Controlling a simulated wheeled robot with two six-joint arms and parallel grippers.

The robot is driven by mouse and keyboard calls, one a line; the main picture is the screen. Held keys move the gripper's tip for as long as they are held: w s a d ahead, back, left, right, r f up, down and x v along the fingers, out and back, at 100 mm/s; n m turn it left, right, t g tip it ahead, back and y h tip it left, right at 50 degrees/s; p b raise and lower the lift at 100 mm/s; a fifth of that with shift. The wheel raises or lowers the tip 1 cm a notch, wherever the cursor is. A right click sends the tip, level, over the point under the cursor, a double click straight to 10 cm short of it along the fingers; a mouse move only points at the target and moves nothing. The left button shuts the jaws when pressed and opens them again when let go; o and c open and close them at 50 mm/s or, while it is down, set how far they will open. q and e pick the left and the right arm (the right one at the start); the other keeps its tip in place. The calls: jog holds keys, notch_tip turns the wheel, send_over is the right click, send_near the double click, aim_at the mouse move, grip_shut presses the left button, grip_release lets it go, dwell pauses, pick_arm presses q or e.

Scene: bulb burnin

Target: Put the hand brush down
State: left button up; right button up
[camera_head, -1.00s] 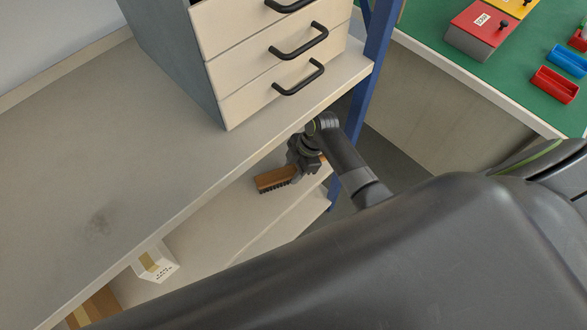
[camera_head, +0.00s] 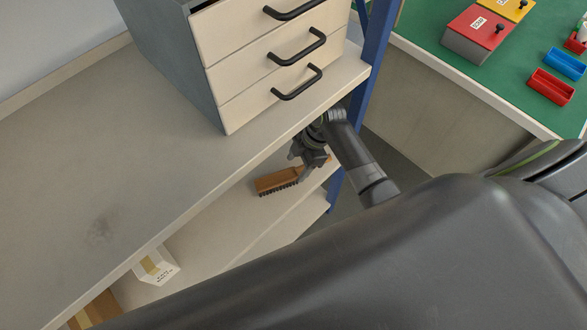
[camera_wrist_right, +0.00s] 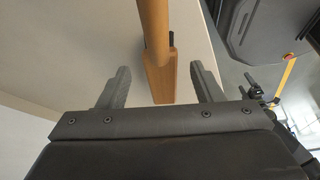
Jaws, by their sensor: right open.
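The hand brush (camera_head: 276,181), with a wooden body and dark bristles, lies on the lower shelf beneath the worktop. My right gripper (camera_head: 307,172) is just above it at the handle end. In the right wrist view, the brush's wooden handle (camera_wrist_right: 155,30) shows between the two spread fingers of my right gripper (camera_wrist_right: 160,85), with a gap on both sides. My right gripper is open and holds nothing. Bristles are mostly hidden in the wrist view. My left gripper is not seen.
The lower shelf (camera_head: 210,225) is bare around the brush. A white box (camera_head: 157,268) stands farther left on it. The worktop (camera_head: 120,150) overhangs the shelf, with a drawer unit (camera_head: 270,65) on top. A blue post (camera_head: 371,60) stands right of my gripper.

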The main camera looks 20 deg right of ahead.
aim_at(302, 167)
jog(key=shift+v, duration=1.55)
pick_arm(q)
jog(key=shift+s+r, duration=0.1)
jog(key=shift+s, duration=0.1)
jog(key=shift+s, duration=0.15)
